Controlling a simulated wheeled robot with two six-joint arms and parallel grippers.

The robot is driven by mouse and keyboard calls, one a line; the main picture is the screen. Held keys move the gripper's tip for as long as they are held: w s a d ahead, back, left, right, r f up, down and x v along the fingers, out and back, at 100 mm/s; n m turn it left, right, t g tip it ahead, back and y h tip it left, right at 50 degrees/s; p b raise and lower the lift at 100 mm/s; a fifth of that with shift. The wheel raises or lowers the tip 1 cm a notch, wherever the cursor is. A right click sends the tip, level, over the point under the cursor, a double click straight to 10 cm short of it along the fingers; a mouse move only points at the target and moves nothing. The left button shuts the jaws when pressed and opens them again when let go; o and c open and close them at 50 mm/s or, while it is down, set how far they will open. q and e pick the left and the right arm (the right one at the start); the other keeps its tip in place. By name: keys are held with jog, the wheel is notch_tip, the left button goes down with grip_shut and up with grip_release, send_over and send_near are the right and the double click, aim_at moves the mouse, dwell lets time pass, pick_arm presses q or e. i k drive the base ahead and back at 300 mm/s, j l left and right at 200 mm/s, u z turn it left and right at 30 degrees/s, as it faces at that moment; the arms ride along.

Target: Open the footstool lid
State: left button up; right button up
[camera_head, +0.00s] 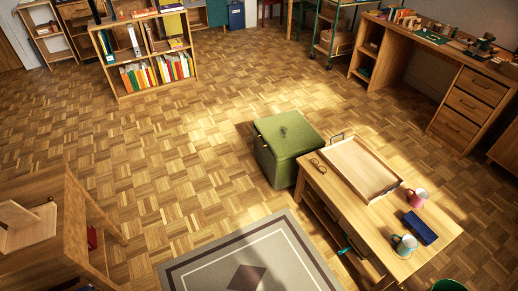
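A green box-shaped footstool (284,147) stands on the parquet floor near the middle of the head view. Its lid (287,133) lies flat on top and looks closed, with a small dark spot near the middle of it. A small light tab or handle shows on its left front side. The footstool stands just behind and left of the low wooden table, close to the table's back left corner. Neither of my grippers is in view.
The low wooden table (388,218) carries a wooden tray (359,170), glasses, two mugs and a dark blue case (420,228). A grey patterned rug (205,272) lies in front. A bookshelf (146,55), a desk (447,65) and a wooden unit (45,215) stand around. Floor left of the footstool is clear.

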aim_at(288, 134)
jog(key=i+z, duration=0.35)
jog(key=i, duration=0.65)
